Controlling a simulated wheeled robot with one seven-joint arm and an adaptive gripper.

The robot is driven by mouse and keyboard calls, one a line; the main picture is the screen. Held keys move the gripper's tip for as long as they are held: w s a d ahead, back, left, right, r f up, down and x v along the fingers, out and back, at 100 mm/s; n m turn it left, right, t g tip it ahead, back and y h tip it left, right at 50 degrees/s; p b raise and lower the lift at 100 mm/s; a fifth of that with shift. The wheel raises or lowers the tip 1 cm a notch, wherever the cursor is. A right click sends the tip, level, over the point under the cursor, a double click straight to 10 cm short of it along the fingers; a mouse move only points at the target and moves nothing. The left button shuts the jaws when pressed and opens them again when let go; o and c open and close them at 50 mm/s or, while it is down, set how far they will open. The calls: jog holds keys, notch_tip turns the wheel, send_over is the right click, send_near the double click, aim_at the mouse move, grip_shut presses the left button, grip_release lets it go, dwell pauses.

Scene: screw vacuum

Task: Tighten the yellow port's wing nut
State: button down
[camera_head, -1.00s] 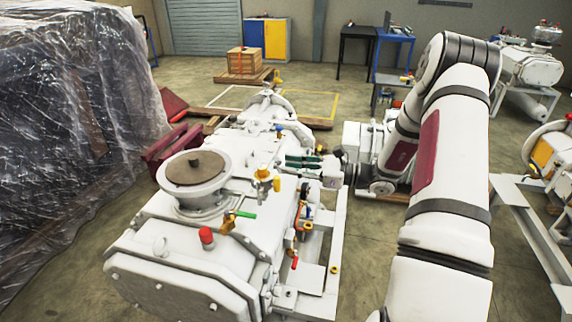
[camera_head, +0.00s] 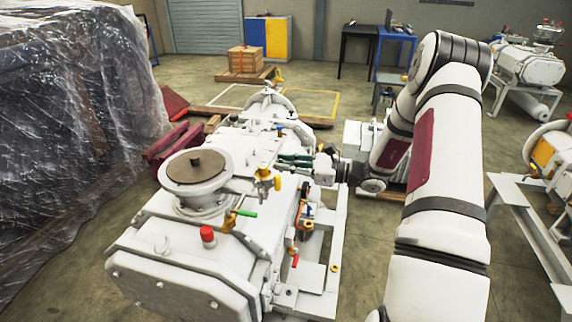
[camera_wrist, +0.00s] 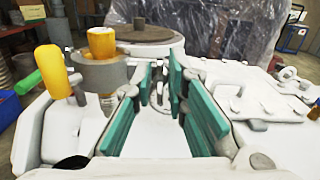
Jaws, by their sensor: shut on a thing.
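The white vacuum machine (camera_head: 235,235) fills the middle of the head view. Its yellow port (camera_head: 264,174) has a yellow cap and a yellow handle beside it. In the wrist view the port (camera_wrist: 101,43) stands left of my gripper, above a grey fitting. My gripper (camera_head: 281,160) reaches over the machine from the right, with its green fingers just behind the port. In the wrist view the gripper (camera_wrist: 160,78) has its fingertips close on either side of a small grey metal part, apparently the wing nut (camera_wrist: 159,92). The fingers partly hide it.
A round flange with a brown disc (camera_head: 196,167) and a red cap (camera_head: 207,235) stand up from the machine's left part. A green-handled valve (camera_head: 240,213) is in front of the port. Plastic-wrapped goods (camera_head: 75,120) stand at the left. Another machine stands at the right.

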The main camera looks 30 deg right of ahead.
jog(key=shift+w+d+f+m+p, duration=0.1)
jog(key=shift+f+m+p, duration=0.15)
jog(key=shift+m, duration=3.8)
jog(key=shift+w+d+f+m+p, duration=0.1)
jog(key=shift+w+d+f+m, duration=0.1)
jog(key=shift+m, duration=3.8)
jog(key=shift+w+d+f+m+p, duration=0.1)
jog(key=shift+f+m+p, duration=0.15)
jog(key=shift+m, duration=3.8)
jog(key=shift+a, duration=0.1)
jog(key=c, duration=1.8)
grip_release()
jog(key=shift+s, duration=0.1)
jog(key=v, duration=1.2)
